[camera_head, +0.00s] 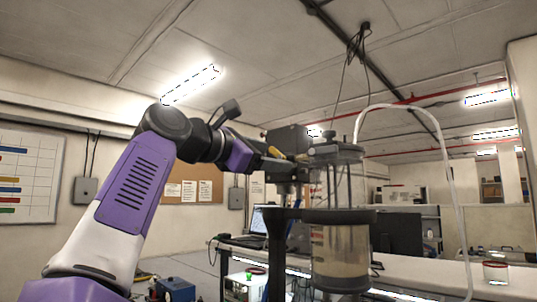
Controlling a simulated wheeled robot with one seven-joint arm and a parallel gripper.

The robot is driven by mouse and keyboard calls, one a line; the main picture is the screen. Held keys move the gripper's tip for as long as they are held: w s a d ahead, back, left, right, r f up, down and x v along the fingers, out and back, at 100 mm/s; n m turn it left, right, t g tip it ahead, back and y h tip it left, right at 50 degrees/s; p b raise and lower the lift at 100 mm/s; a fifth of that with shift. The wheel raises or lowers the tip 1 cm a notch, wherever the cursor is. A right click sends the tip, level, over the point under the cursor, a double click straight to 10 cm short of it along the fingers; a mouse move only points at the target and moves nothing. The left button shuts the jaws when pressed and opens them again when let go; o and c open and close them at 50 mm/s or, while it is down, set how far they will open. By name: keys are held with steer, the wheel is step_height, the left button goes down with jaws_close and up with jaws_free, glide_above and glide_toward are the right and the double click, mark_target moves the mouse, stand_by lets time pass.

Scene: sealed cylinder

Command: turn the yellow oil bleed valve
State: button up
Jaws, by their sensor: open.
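The sealed cylinder (341,250) is a clear upright vessel, with cloudy tan liquid in its lower part and a grey lid (337,151) on top. My arm reaches in from the left at lid height. My gripper (291,147) is dark and open, just left of the lid and partly overlapping other dark parts there. Small yellow patches show at the end of my arm; I cannot tell whether any of them is the bleed valve. Whether the gripper touches anything is not clear.
A white hose (444,150) arches from the lid to the right and down. A dark flange (285,215) surrounds the cylinder at mid-height. A white bench (420,272) with a laptop (264,219) and a jar (496,271) stands behind. The space above the lid looks fairly open.

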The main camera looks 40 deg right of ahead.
steer(key=c, duration=1.4)
steer(key=shift+o, duration=0.2)
steer(key=shift+n, duration=0.3)
steer(key=shift+f+n+p, duration=0.2)
steer(key=shift+n+p, duration=0.15)
steer(key=shift+n, duration=0.8)
steer(key=shift+f+n+p, duration=0.25)
steer(key=shift+n+p, duration=0.1)
steer(key=shift+n, duration=0.75)
steer(key=shift+f+n+p, duration=0.2)
steer(key=shift+n+p, duration=0.15)
steer(key=shift+n, duration=0.8)
steer(key=o, duration=1.4)
steer(key=shift+c, duration=0.2)
